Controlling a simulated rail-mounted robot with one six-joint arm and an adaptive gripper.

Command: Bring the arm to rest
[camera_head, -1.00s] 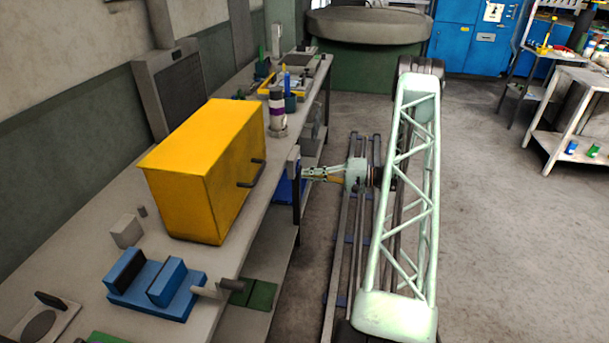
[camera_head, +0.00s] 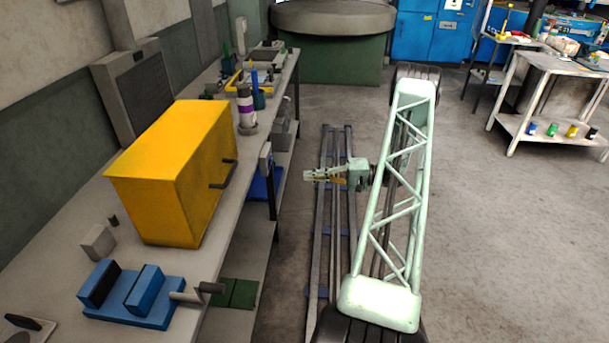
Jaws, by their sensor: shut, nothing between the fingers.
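My gripper (camera_head: 310,176) is at the end of my pale green arm, pointing left. It is shut and empty. It hangs over the floor and rails, to the right of the workbench (camera_head: 215,262) and apart from it. No object of the task shows at the gripper.
On the workbench stand a yellow cabinet (camera_head: 160,180) with a dark handle, a blue vise (camera_head: 130,297), and a bottle with a purple band (camera_head: 245,108). The rails (camera_head: 319,235) run alongside. A white cart (camera_head: 510,125) stands at right. The floor between is clear.

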